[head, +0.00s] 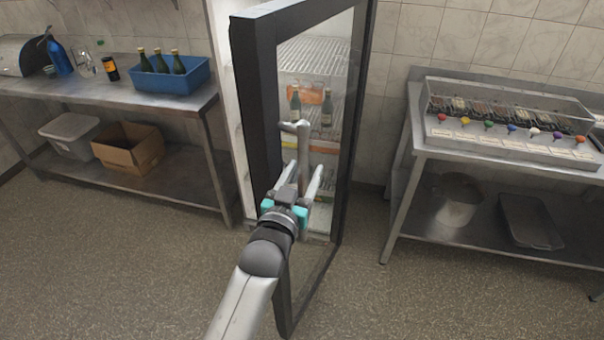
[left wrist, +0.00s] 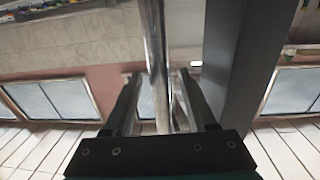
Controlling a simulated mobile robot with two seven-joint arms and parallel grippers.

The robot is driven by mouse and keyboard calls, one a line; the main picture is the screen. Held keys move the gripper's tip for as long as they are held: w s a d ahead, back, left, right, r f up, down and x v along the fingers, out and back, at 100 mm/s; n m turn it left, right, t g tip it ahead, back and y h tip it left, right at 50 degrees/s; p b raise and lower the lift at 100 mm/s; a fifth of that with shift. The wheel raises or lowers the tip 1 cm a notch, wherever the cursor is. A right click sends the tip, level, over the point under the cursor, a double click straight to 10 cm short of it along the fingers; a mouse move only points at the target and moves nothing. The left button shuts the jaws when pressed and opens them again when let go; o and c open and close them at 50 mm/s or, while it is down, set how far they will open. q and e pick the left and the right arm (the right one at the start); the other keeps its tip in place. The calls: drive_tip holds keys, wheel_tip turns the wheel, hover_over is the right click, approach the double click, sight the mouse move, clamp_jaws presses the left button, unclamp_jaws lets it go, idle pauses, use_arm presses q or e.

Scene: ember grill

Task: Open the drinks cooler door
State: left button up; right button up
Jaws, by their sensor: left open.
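The drinks cooler door (head: 262,110) has a dark frame and a glass pane. It stands partly open, its near edge swung out toward me and its far edge at the right. A silver vertical handle (head: 304,150) is on it; the bar (left wrist: 155,50) also shows in the left wrist view, beside the dark door frame (left wrist: 238,60). My left gripper (head: 303,172) is open, with its fingers on either side of the handle bar. Whether a finger touches the bar I cannot tell. My right gripper is out of view.
Through the glass, bottles (head: 327,108) stand on wire shelves. A steel table (head: 200,100) at the left holds a blue crate (head: 190,82) of bottles. A steel table (head: 420,150) at the right holds a covered topping tray (head: 500,145). The speckled floor (head: 130,260) is clear.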

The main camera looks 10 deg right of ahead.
use_arm(q)
drive_tip(key=shift+s, duration=0.1)
drive_tip(key=v, duration=1.5)
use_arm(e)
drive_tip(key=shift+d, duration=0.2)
use_arm(q)
drive_tip(key=shift+a, duration=0.15)
drive_tip(key=shift+c, duration=0.3)
